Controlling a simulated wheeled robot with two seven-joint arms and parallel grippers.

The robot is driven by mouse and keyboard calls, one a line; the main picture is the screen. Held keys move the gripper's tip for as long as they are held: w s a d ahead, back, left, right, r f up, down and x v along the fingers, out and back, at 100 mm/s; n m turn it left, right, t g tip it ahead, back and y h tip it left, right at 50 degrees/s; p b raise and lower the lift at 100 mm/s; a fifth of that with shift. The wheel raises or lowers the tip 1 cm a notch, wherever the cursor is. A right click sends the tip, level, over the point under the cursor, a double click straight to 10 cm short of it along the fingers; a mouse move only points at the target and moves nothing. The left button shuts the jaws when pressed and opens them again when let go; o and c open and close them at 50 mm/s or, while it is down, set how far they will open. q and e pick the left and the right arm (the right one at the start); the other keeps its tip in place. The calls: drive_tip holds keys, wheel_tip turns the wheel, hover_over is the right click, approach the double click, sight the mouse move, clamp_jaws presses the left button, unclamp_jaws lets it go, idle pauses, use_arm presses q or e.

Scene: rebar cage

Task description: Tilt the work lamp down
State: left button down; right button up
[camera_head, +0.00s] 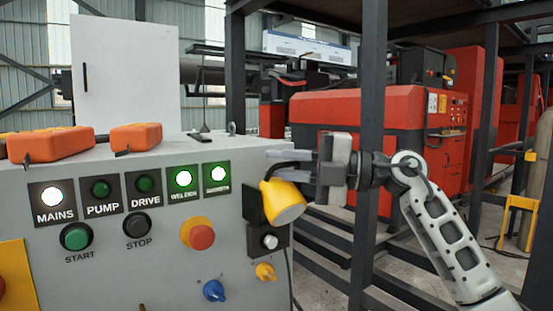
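The work lamp (284,203) has a yellow, cup-shaped shade. It sits at the right edge of the grey control cabinet (130,235), in front of a black mounting block, its wide end angled down and to the right. My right gripper (288,162) reaches in from the right, its fingers pointing left just above the shade. A thin dark part shows by the fingertips. I cannot tell whether the fingers are closed on it or touch the lamp. My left gripper is out of view.
Several lit and unlit indicators and buttons cover the panel, with a red stop button (201,237) left of the lamp. Orange items (137,137) lie on top. A dark steel post (369,150) stands close by my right arm. Red machinery (350,115) is behind.

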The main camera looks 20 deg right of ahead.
drive_tip(key=shift+w+a, duration=0.3)
drive_tip(key=shift+a, duration=0.25)
clamp_jaws()
